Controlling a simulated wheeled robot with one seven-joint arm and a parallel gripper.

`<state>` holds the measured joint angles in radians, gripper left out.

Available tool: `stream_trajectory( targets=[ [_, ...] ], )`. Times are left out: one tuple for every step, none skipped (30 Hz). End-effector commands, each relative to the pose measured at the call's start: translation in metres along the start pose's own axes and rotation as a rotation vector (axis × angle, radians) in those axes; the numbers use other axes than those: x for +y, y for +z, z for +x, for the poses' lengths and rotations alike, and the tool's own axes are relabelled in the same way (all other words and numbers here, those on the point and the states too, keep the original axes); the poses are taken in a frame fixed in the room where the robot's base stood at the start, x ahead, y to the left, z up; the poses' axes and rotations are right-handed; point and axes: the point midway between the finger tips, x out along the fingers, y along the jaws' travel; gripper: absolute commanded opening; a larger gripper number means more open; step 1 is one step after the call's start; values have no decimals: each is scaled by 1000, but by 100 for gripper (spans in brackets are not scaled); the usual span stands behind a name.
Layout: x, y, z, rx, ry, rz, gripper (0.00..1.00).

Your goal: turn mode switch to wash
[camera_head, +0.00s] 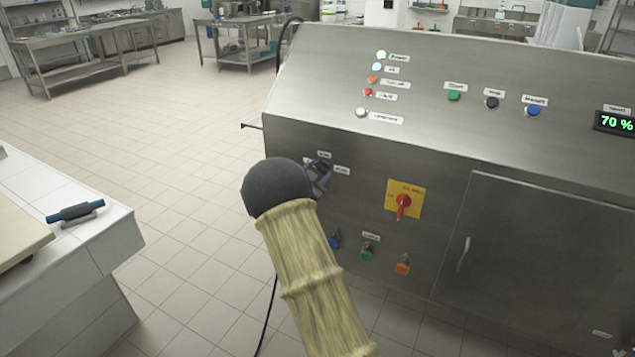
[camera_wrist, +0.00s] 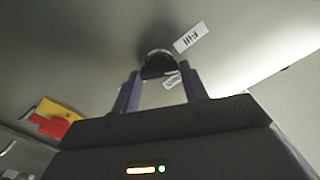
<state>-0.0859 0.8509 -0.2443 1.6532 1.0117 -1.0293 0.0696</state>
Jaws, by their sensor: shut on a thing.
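The mode switch (camera_wrist: 158,66) is a small black knob with a pale ring on the steel front panel, seen in the wrist view. My gripper (camera_wrist: 160,76) has its two purple fingers on either side of the knob, shut on it. A white "Fill" label (camera_wrist: 190,37) is beside the knob, and a second label (camera_wrist: 172,82) is partly hidden and unreadable. In the head view my gripper (camera_head: 319,180) is at the panel's left part, and small labels (camera_head: 342,170) show around it. The knob's pointing direction is not clear.
A red rotary switch on a yellow plate (camera_head: 404,199) is right of my gripper. Blue, green and orange padlock-like items (camera_head: 402,264) are below. A cabinet door (camera_head: 540,240) is further right. A white tiled counter (camera_head: 85,250) stands left, with free floor between.

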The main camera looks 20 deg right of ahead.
Motion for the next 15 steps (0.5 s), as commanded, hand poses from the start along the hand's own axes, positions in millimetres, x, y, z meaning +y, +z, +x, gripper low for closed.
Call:
stream_trajectory(
  targets=[
    [4, 6, 0, 0, 1, 47, 21],
    [4, 6, 0, 0, 1, 77, 21],
    [4, 6, 0, -1, 1, 115, 21],
    [4, 7, 0, -1, 1, 143, 21],
    [5, 6, 0, 0, 2, 172, 21],
    [5, 6, 0, 0, 2, 211, 21],
    [5, 6, 0, 0, 2, 238, 21],
    [5, 7, 0, 0, 2, 267, 21],
    [5, 6, 0, 0, 2, 306, 21],
    [5, 6, 0, 1, 1, 334, 21],
    [5, 7, 0, 1, 1, 362, 21],
    [5, 7, 0, 1, 1, 401, 21],
    [5, 6, 0, 1, 1, 429, 21],
    [5, 6, 0, 1, 1, 458, 21],
    [6, 7, 0, 1, 2, 495, 21]
  ],
)
